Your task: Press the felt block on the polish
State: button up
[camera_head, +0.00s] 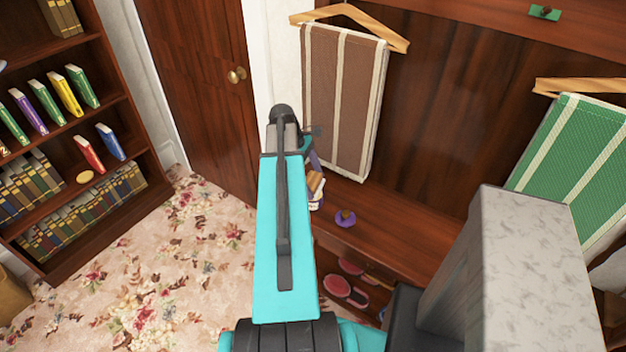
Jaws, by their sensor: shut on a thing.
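The purple round tin with a brown centre (345,217), which looks like the polish, sits on the dark wooden bench. My gripper (313,170) is partly hidden behind my turquoise arm, left of the tin and near the bench's left end. It is shut on a small block with a tan upper part and a pale lower part (316,188), which looks like the felt block. The block is apart from the tin in the picture. I cannot tell whether the block touches the bench.
A brown striped cloth (345,100) hangs behind the bench (385,238), and a green one (575,165) hangs at right. Pink-soled shoes (340,288) lie below the bench. A bookcase (75,125) and door (195,75) stand at left. A grey marbled slab (525,265) blocks the lower right.

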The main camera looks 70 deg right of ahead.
aim_at(317, 180)
jog(key=shift+f+b, duration=0.45)
jog(key=shift+f, duration=0.35)
jog(key=shift+f, duration=0.55)
dwell(1.6)
jog(key=shift+r, duration=0.15)
jog(key=shift+r+p, duration=2.65)
jog(key=shift+r, duration=0.75)
jog(key=shift+w, duration=0.1)
jog(key=w+a+r+n+h+b, duration=0.1)
jog(key=w+a+n, duration=0.1)
jog(key=w+a, duration=0.7)
jog(key=w+a+r+n+b, duration=0.15)
jog(key=w+a, duration=0.35)
jog(key=w, duration=0.7)
jog(key=w+a+r+n+h+b, duration=0.1)
jog(key=w+a+n, duration=0.1)
jog(key=w+a, duration=0.65)
jog(key=w+a+r+n, duration=0.1)
jog(key=w+a, duration=0.4)
jog(key=a, duration=0.6)
jog(key=w+a+r+n+t+h+b, duration=0.1)
jog(key=w+a, duration=0.4)
jog(key=a, duration=0.7)
jog(key=w+a+r+n+b, duration=0.1)
jog(key=w+a+r+n, duration=0.1)
jog(key=w+a, duration=0.4)
jog(key=a+n, duration=0.1)
jog(key=a, duration=0.4)
jog(key=shift+a+t+h, duration=0.35)
jog(key=shift+t+h, duration=0.05)
